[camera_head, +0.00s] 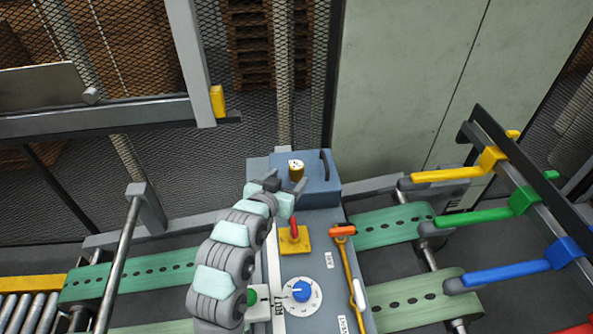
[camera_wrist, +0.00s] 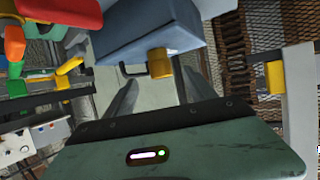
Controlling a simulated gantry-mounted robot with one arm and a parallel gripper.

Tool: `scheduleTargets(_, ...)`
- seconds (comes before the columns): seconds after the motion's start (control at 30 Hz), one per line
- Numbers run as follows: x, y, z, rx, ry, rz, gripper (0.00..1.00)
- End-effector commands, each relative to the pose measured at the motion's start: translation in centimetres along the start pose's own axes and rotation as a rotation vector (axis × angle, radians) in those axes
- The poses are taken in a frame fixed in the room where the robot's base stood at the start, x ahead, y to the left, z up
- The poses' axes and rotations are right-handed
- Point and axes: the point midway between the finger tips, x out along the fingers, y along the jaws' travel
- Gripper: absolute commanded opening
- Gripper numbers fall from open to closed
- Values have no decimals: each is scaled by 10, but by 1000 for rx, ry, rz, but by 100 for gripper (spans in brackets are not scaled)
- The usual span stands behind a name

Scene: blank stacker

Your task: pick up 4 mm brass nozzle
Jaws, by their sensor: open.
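The brass nozzle (camera_head: 296,169) is a small gold cylinder with a pale, dotted top. It stands on the blue-grey box at the back of the machine. In the wrist view the nozzle (camera_wrist: 159,62) shows as a gold cylinder against the blue box, beyond the fingers and between their lines. My gripper (camera_head: 287,187) is at the near left of the nozzle, its fingers apart and empty. In the wrist view my gripper (camera_wrist: 155,90) shows two grey fingers spread wide. The nozzle appears clear of both fingers.
The blue-grey box (camera_head: 320,182) has a dark handle. Near it are a red lever (camera_head: 294,229) on a yellow plate, a blue dial (camera_head: 301,291) and an orange-topped tool (camera_head: 342,231). Green perforated belts (camera_head: 395,224) lie on both sides. Yellow, green and blue arms (camera_head: 500,275) stand right.

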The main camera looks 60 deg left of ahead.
Motion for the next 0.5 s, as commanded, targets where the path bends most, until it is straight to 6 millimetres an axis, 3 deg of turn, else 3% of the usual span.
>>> scheduleTargets(0.1,14,0,1,-2,-6,2,64)
scheduleTargets(0.5,38,1,-3,-1,-7,2,64)
